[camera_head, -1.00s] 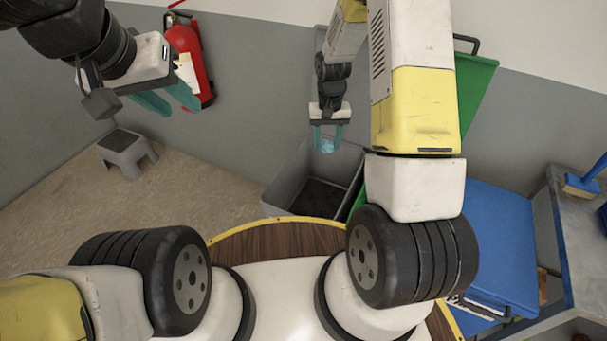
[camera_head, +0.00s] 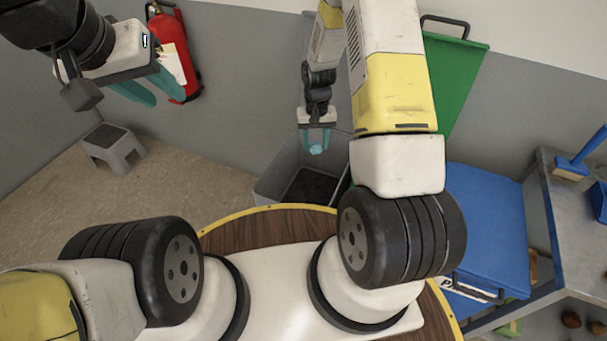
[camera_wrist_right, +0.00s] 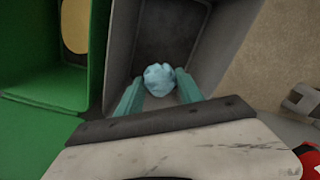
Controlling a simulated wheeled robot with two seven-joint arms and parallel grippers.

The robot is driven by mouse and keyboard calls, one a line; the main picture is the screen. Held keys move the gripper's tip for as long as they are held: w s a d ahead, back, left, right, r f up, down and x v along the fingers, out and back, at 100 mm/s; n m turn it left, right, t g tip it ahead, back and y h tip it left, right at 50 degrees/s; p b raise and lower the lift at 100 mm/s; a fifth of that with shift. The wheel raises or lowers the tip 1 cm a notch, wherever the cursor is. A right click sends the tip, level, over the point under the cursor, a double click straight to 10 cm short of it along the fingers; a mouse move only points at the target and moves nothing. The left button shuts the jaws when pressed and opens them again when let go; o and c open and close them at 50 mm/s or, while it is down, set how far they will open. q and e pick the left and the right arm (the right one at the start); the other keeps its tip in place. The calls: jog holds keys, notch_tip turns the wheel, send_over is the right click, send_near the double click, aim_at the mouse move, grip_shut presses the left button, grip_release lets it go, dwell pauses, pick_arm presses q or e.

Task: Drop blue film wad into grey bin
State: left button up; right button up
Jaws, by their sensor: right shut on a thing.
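The blue film wad (camera_head: 316,149) is a small crumpled light-blue ball between the teal fingers of my right gripper (camera_head: 314,142). In the right wrist view the wad (camera_wrist_right: 159,79) sits between the fingertips (camera_wrist_right: 158,88), which are shut on it. The grey bin (camera_head: 270,183) is open-topped with a dark inside. It stands beyond the round wooden-topped base, and the right gripper holds the wad above its opening. The wrist view shows the bin's wall (camera_wrist_right: 222,50) around the wad. My left gripper (camera_head: 150,87) is open and empty at the upper left.
A green bin with its lid up (camera_head: 452,85) stands right of the grey bin; its body (camera_wrist_right: 50,50) shows beside it in the wrist view. A blue bin (camera_head: 488,225) and a grey workbench are at the right. A fire extinguisher (camera_head: 172,45) and grey step stool (camera_head: 112,150) are at the left.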

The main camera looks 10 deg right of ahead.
jog(key=o, duration=1.4)
jog(key=shift+c, duration=0.2)
jog(key=shift+r, duration=3.95)
jog(key=shift+r, duration=0.1)
